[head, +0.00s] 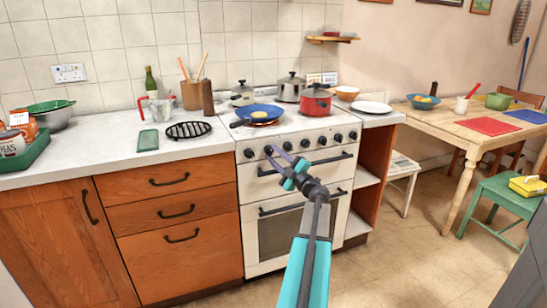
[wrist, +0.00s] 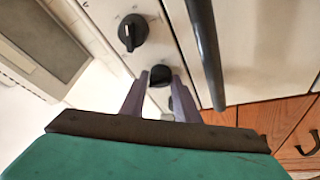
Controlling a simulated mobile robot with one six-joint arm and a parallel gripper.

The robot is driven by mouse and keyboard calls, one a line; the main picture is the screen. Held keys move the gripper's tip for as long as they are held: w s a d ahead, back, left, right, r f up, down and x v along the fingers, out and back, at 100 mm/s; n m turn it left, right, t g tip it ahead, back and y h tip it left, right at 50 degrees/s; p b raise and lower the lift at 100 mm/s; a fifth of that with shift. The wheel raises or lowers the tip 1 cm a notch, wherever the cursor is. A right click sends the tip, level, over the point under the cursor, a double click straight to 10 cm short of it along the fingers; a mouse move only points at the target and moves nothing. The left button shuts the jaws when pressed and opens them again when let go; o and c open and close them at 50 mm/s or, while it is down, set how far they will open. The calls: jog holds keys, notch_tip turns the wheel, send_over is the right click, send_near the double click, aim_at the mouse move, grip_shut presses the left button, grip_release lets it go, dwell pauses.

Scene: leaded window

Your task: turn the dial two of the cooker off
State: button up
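The white cooker (head: 275,213) has a row of black dials along its front. My gripper (head: 273,153) is in front of the left part of this row, by the second dial from the left (head: 268,149). In the wrist view, my gripper (wrist: 161,78) is open. A black dial (wrist: 160,74) shows between its two purple fingertips, apparently the second one. I cannot tell whether the fingers touch it, and its pointer is not clear. A neighbouring dial (wrist: 132,33) with a pale mark sits above. Part of another dial shows lower down, between the fingers.
A dark oven handle (wrist: 205,45) runs close beside the dials; it also shows in the head view (head: 310,163). A blue pan (head: 257,114) and a red pot (head: 316,101) stand on the hob. Orange drawers (head: 165,220) are left of the cooker.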

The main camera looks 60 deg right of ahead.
jog(key=o, duration=0.4)
jog(key=shift+a, duration=0.1)
jog(key=shift+o, duration=0.2)
jog(key=v, duration=1.3)
jog(key=shift+s+f+p, duration=0.15)
jog(key=shift+s+p, duration=0.2)
jog(key=shift+p, duration=0.1)
